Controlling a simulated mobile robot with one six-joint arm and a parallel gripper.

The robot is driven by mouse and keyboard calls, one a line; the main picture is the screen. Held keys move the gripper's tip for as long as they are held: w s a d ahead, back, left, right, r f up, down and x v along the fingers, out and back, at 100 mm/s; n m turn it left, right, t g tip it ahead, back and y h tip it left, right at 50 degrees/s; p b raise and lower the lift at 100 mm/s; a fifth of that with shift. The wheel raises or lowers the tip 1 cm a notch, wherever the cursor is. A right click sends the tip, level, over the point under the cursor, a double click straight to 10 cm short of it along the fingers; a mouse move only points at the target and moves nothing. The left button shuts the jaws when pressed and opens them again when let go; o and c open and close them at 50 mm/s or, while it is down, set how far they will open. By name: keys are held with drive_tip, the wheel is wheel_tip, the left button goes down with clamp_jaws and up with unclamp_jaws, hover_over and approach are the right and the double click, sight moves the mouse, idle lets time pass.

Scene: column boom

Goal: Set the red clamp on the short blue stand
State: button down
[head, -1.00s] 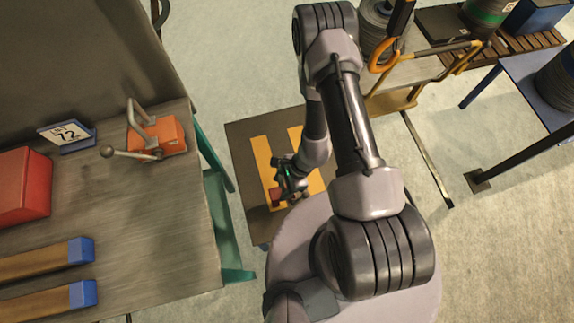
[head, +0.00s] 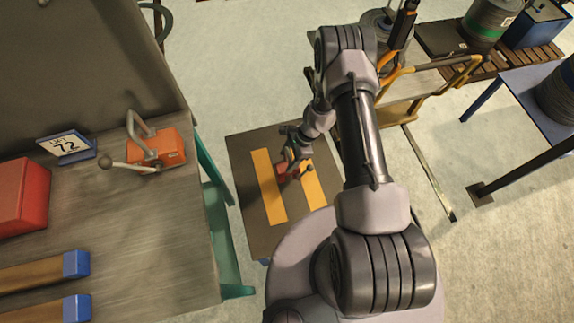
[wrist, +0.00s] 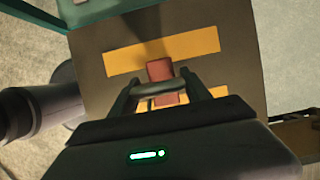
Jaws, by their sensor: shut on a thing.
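A red clamp (head: 284,174) with a dark knob is held in my gripper (head: 290,164) over the low stand. In the wrist view the red clamp (wrist: 160,70) and its grey bar sit between the two fingers of my gripper (wrist: 162,88). The short blue stand (head: 243,165) has a dark brown top with two yellow-orange stripes, and a bit of blue shows below its front edge. Its top also fills much of the wrist view (wrist: 93,78). I cannot tell whether the clamp touches the top.
A workbench (head: 150,235) at left carries an orange toggle clamp (head: 170,148), a sign reading 72 (head: 67,145), a red box (head: 20,195) and blue-ended bars (head: 76,264). An orange-handled cart (head: 415,85) and a blue table (head: 525,85) stand at right. The stand's top is otherwise clear.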

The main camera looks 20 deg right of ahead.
sight(285, 167)
drive_tip(key=shift+f+b, duration=0.6)
drive_tip(key=shift+f, duration=1.2)
drive_tip(key=shift+c, duration=2.4)
unclamp_jaws()
drive_tip(key=shift+r, duration=0.15)
